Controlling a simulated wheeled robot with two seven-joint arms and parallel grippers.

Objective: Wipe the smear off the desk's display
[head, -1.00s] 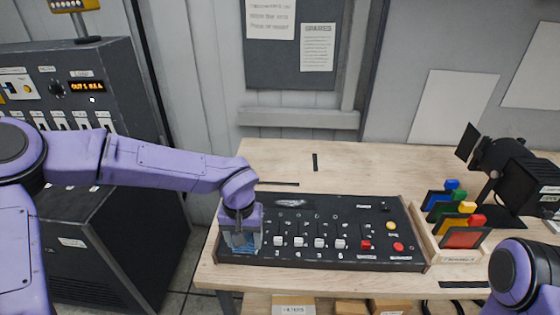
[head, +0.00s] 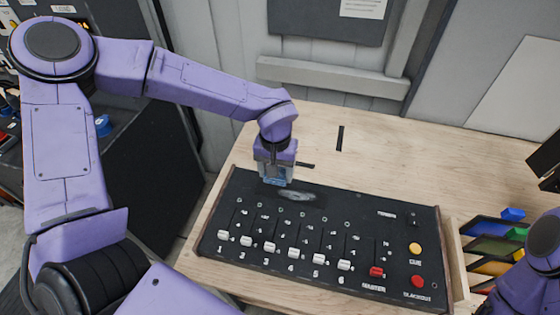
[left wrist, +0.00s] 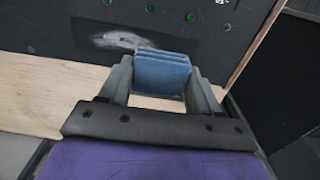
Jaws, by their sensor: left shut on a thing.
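The desk (head: 335,240) is a black control panel with numbered white sliders, lying on a wooden table. Its display is a dark strip near the back edge, with a pale grey smear (head: 297,196) on it. The smear also shows in the left wrist view (left wrist: 117,41). My left gripper (head: 275,178) is shut on a folded blue cloth (left wrist: 160,74). The cloth is at the display's left end, close beside the smear; I cannot tell whether it touches the surface. Part of my right arm shows at the lower right, but its gripper is out of view.
Yellow and red buttons (head: 417,282) sit at the desk's right end. A wooden rack with coloured pieces (head: 490,250) stands to its right, and a black lamp (head: 545,165) is at the right edge. The table (head: 420,160) behind the desk is mostly clear.

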